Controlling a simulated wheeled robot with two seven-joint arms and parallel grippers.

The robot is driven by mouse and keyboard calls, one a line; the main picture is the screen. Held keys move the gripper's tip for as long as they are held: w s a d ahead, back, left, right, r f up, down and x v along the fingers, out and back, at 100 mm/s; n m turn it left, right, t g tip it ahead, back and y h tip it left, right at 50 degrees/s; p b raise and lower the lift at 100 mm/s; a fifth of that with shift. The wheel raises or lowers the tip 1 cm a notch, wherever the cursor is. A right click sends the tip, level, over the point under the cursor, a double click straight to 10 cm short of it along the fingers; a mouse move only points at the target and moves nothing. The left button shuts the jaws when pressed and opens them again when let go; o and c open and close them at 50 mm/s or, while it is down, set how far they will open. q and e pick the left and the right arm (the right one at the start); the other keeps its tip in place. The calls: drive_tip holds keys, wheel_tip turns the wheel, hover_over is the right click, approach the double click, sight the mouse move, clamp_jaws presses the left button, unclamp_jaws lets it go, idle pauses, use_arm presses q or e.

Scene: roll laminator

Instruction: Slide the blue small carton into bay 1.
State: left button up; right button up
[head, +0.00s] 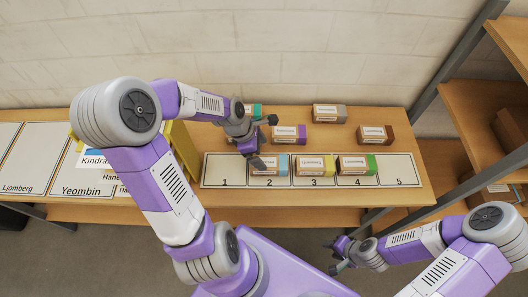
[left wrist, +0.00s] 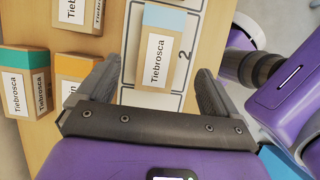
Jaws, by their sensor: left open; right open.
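The blue small carton (head: 268,168), a brown box with a light blue end, lies in bay 2 of the white numbered strip. It also shows in the left wrist view (left wrist: 158,50), pointing in between my fingers. Bay 1 (head: 222,170), just left of it, is empty. My left gripper (head: 265,141) is open and low over the strip at the carton's left end. My right gripper (head: 340,255) is open and empty, in front of the table.
A yellow-ended carton (head: 313,168) lies in bay 3 and a green-ended one (head: 352,167) in bay 4; bay 5 (head: 397,170) is empty. Behind are purple (head: 287,134), teal (head: 253,110), grey (head: 327,113) and brown (head: 372,135) cartons. A yellow panel (head: 182,150) stands left.

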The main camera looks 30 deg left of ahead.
sight(269, 162)
use_arm(q)
drive_tip(key=shift+w+f, duration=0.1)
drive_tip(key=shift+f, duration=0.45)
drive_tip(key=b+x, duration=0.3)
drive_tip(key=x, duration=0.4)
drive_tip(key=shift+d+f, duration=0.1)
use_arm(e)
wheel_tip(269, 162, down, 4)
drive_tip(key=shift+w+r, duration=0.1)
drive_tip(key=shift+r, duration=0.05)
